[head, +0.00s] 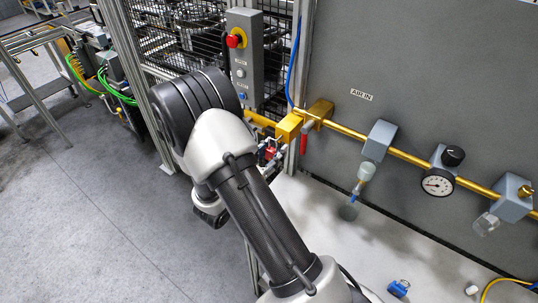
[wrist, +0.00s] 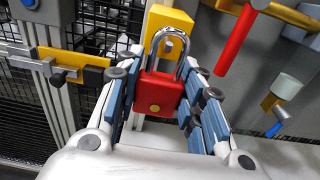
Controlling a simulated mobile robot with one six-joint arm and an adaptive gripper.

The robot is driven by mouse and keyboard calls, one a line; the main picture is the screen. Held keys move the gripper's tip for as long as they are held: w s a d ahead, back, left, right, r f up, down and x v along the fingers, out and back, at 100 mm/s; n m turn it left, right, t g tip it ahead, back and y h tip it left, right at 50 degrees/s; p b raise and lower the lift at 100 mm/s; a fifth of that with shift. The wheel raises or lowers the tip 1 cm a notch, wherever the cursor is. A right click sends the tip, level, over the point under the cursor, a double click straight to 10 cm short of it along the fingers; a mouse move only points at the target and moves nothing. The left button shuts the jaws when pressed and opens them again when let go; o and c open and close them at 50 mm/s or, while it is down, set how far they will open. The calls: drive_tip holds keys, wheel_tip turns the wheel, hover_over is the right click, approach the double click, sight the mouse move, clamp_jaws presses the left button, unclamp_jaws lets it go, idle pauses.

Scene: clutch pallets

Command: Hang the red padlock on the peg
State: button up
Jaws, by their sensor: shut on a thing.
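The red padlock (wrist: 161,97) is held upright between the blue-padded fingers of my gripper (wrist: 162,88), its silver shackle (wrist: 168,45) closed and pointing up. In the head view, a small red part of the padlock (head: 271,152) shows beside my gripper (head: 268,154), largely behind my arm. A yellow block (wrist: 168,28) stands behind the shackle in the wrist view; whether they touch I cannot tell. Left of it, a yellow plate (wrist: 85,64) carries a grey fitting with a dark end (wrist: 60,77). I cannot make out for certain which part is the peg.
A red lever handle (wrist: 235,40) hangs right of the padlock. The brass air pipe (head: 410,157) with a gauge (head: 438,182) runs along the grey panel. A button box (head: 243,60) stands on the post. A blue padlock-like item (head: 398,288) lies on the pale surface.

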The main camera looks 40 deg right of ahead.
drive_tip(key=shift+x, duration=0.85)
drive_tip(key=shift+d+f+b, duration=0.2)
drive_tip(key=shift+b, duration=0.2)
drive_tip(key=shift+d+f, duration=0.15)
drive_tip(key=shift+f, duration=0.05)
drive_tip(key=o, duration=1.2)
drive_tip(key=shift+w+d+f, duration=0.2)
drive_tip(key=shift+d, duration=0.25)
drive_tip(key=shift+a+r, duration=0.1)
